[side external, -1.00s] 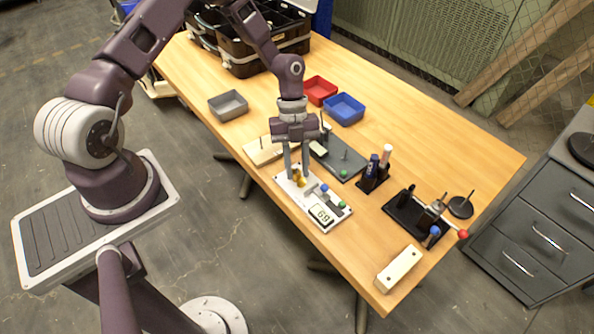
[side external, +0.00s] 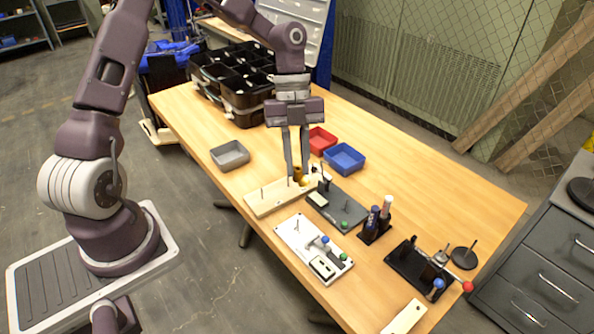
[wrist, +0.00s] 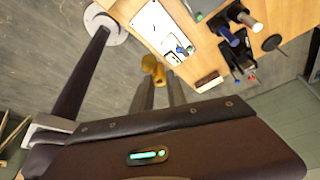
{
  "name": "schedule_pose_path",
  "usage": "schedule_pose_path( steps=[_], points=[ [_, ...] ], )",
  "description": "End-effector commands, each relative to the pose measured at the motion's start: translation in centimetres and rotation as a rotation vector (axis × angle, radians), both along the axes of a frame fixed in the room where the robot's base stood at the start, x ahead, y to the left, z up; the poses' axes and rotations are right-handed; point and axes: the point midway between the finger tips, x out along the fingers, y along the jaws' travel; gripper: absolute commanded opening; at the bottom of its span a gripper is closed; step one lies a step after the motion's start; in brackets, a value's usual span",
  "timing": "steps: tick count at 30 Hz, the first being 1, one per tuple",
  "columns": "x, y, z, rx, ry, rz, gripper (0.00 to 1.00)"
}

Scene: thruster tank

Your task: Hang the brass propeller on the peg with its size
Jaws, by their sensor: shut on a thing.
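The brass propeller (side external: 297,174) is a small golden piece between the fingertips of my gripper (side external: 296,172). My gripper is shut on it and points straight down. In the wrist view the propeller (wrist: 153,67) shows at the tips of the fingers (wrist: 156,78). The pale wooden peg board (side external: 262,204) lies under and left of the gripper, with thin upright pegs. The propeller appears over the board's right end. I cannot tell its height above the board, and the fingers partly hide that end.
A white panel (side external: 290,236) with a display and coloured knobs lies in front. A dark grey plate (side external: 345,203) stands close right of the board. Behind are grey (side external: 230,155), red (side external: 320,140) and blue (side external: 344,158) trays. Holders and a black fixture (side external: 410,262) stand right.

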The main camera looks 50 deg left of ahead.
Motion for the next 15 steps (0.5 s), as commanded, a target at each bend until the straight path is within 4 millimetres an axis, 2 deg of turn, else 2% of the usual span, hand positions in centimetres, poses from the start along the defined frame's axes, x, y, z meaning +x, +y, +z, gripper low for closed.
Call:
schedule_pose_path(
  steps=[5,8,11,15],
  points=[
    [0.0,0.0,0.0,0.0,0.0,0.001,0.0],
    [0.8,0.4,-0.3,-0.004,0.0,0.034,0.0],
    [3.1,1.4,-1.1,-0.014,0.004,0.135,0.0],
    [7.8,4.6,-3.1,-0.027,0.011,0.36,0.0]
  ],
)
